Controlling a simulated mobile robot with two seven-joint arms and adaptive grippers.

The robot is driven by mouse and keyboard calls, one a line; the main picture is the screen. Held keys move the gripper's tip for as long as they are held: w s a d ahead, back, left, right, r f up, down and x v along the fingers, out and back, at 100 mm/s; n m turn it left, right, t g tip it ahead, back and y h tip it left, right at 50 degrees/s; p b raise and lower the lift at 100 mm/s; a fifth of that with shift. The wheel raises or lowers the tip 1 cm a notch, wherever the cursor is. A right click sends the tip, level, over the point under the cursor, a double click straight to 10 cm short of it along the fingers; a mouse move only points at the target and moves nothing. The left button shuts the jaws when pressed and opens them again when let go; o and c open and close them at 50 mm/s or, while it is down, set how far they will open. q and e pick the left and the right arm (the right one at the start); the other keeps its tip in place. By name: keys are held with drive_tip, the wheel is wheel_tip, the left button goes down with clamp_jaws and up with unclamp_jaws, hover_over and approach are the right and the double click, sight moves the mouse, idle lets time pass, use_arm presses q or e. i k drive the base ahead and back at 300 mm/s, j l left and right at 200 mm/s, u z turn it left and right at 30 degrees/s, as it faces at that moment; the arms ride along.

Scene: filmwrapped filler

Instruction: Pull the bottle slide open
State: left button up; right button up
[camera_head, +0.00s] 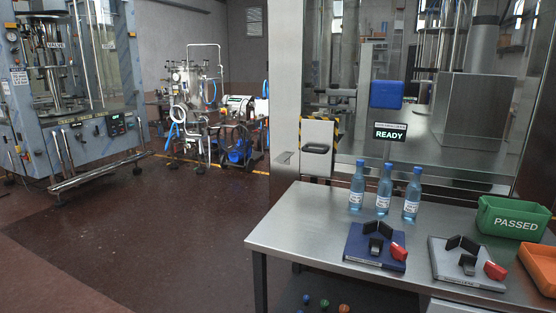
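A pale panel (318,133) with a dark handle (316,148) is on the front of the glass-walled machine, left of the READY sign. Yellow and black stripes edge it. It looks like the bottle slide, but no label on it can be read. It appears flush with the machine front. Three blue bottles with blue caps stand upright in a row on the steel table: the left bottle (356,186), the middle bottle (384,190) and the right bottle (412,195). Neither of my grippers is in view.
The steel table (300,235) stands before the machine. It bears a blue clamp board (358,252), a grey clamp board (455,275), a green PASSED bin (512,220) and an orange tray (540,265). A READY sign (390,134) shows on the machine. The floor (170,230) at left is clear.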

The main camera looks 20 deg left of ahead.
sight(317, 136)
drive_tip(key=i+j, duration=0.3)
drive_tip(key=j, duration=0.15)
drive_tip(key=i+j, duration=0.25)
drive_tip(key=j, duration=0.2)
drive_tip(key=i+j, duration=0.1)
drive_tip(key=j, duration=0.2)
drive_tip(key=i+j, duration=0.15)
drive_tip(key=j, duration=0.15)
drive_tip(key=i+j, duration=0.1)
drive_tip(key=j, duration=0.7)
drive_tip(key=i+j, duration=0.15)
drive_tip(key=j, duration=0.35)
drive_tip(key=i+j, duration=0.55)
drive_tip(key=j, duration=0.15)
drive_tip(key=k+z, duration=0.1)
drive_tip(key=i+l+z, duration=0.2)
drive_tip(key=l+z, duration=0.25)
drive_tip(key=l, duration=0.15)
drive_tip(key=i+l+z, duration=0.2)
drive_tip(key=k+l, duration=0.05)
